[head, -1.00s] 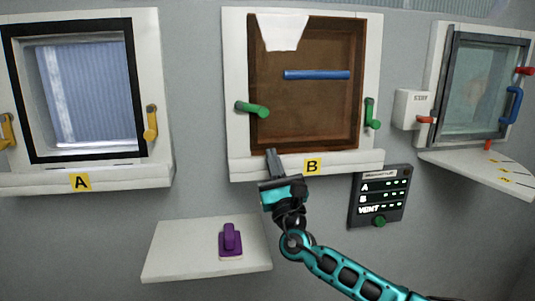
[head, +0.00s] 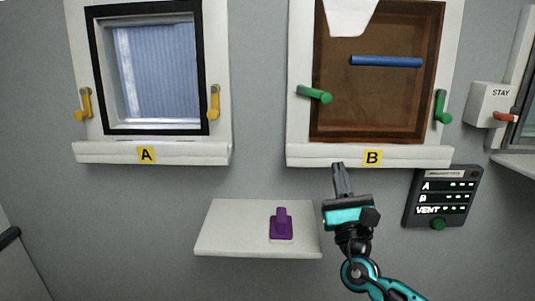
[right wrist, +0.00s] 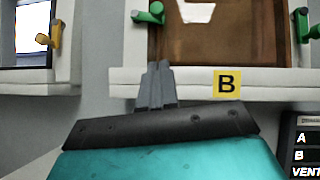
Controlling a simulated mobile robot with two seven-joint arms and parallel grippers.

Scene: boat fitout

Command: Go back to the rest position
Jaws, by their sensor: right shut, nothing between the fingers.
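My right gripper (head: 339,178) is in the head view, in front of the wall just below the sill of window B (head: 372,98). Its fingers are together and hold nothing. In the right wrist view the shut fingers (right wrist: 158,85) point up in front of the white sill, left of the yellow B label (right wrist: 228,83). I cannot tell whether they touch the sill. My left gripper is not in view.
Window A (head: 158,75) with yellow handles is at the left. A shelf (head: 225,240) with a purple-handled tool (head: 281,223) is left of my right gripper. A dark panel (head: 442,197) and a STAY box (head: 491,104) are at the right. Window B has green handles (head: 315,94) and a blue bar (head: 386,61).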

